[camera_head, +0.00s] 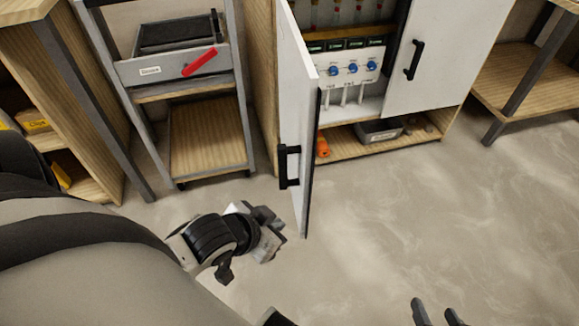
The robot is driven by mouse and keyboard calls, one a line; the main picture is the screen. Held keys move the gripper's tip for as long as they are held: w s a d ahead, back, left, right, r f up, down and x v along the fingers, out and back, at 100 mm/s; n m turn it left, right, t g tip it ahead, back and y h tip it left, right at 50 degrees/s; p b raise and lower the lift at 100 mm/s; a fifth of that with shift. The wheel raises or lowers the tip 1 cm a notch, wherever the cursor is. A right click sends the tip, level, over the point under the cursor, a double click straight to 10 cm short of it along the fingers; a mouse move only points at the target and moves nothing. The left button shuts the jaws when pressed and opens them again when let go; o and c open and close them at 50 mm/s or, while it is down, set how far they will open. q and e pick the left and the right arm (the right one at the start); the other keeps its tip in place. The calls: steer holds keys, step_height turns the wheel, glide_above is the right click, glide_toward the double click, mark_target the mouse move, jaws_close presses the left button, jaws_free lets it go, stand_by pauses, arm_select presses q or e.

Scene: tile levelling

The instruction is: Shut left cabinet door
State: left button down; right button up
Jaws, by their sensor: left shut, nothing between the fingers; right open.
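The left cabinet door (295,120) is white with a black handle (288,166) on its outer face. It stands swung out toward me, seen nearly edge-on. The cabinet interior shows to its right. My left gripper (270,232) is shut and empty, low and just left of the door's bottom near corner; I cannot tell whether it touches the door. My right gripper (437,312) is open at the bottom edge of the view, with only its fingertips showing, well away from the door.
The right cabinet door (425,60) is white with a black handle and looks shut. A cart (210,140) with a red-handled drawer stands left. Floor (420,220) on the right is clear.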

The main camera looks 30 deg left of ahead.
arm_select(q)
steer(key=w+a+m+t+h, duration=0.2)
steer(key=w+a+t+h, duration=0.25)
steer(key=a, duration=0.25)
steer(key=s+a+r+m+h+b, duration=0.1)
steer(key=s+a+r+m+h, duration=0.2)
steer(key=a+r+m+h, duration=0.35)
steer(key=n+h+b, duration=0.1)
steer(key=n+b, duration=0.1)
glide_toward(304, 163)
steer(key=shift+m+g, duration=0.25)
steer(key=shift+g, duration=0.1)
steer(key=x, duration=0.3)
steer(key=b+x, duration=0.1)
steer(key=x, duration=0.1)
steer(key=shift+w+d+r, duration=0.15)
steer(key=shift+d+r, duration=0.1)
steer(key=shift+r, duration=0.1)
steer(key=shift+w+d, duration=0.35)
steer(key=shift+d, duration=0.05)
arm_select(e)
steer(key=shift+w+a+f+t+y, duration=0.15)
steer(key=shift+a+f+y, duration=0.05)
steer(key=shift+a+f, duration=0.2)
steer(key=shift+w+a+f+t+y, duration=0.1)
steer(key=shift+a+f+t+y, duration=0.1)
steer(key=shift+a+f, duration=0.15)
arm_select(q)
steer(key=shift+w+d, duration=0.1)
